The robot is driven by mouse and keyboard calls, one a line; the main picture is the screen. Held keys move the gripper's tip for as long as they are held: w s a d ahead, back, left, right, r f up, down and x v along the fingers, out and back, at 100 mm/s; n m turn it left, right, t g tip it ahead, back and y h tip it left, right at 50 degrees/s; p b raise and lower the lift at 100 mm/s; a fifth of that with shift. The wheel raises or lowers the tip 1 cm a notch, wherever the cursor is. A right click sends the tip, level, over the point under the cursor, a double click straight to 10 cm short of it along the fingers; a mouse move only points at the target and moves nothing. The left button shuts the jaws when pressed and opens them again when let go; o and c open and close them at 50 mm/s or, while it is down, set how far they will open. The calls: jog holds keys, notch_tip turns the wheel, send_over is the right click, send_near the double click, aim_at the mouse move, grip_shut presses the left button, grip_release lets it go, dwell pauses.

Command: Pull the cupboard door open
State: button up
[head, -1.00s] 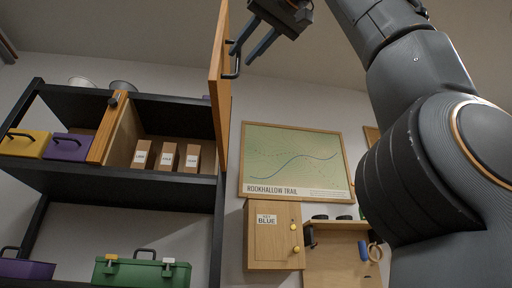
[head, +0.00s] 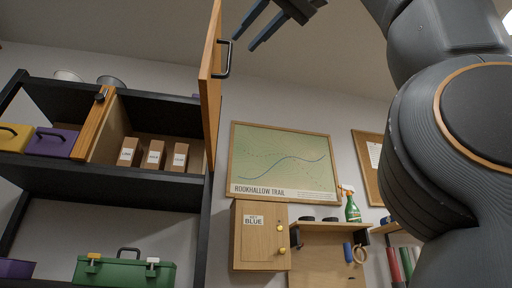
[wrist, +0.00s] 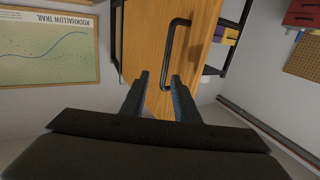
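The cupboard door (head: 210,85) is a wooden panel that stands swung out from the dark shelf unit, seen nearly edge-on in the head view. It bears a black bar handle (head: 224,59). The wrist view shows the door's face (wrist: 150,45) and the handle (wrist: 174,50) beyond my fingertips. My gripper (head: 242,44) is open and empty, to the right of the handle and apart from it. In the wrist view my two fingers (wrist: 158,80) are spread, with the door face behind them. Inside the open cupboard, several small labelled boxes (head: 154,155) stand on the shelf.
Yellow and purple boxes (head: 52,142) sit further left, and a green toolbox (head: 124,270) below. A map (head: 285,163) and small wall cabinet (head: 262,236) are on the wall to the right.

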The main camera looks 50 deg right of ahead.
jog(key=shift+s+a, duration=0.1)
jog(key=shift+s, duration=0.95)
jog(key=shift+s, duration=0.1)
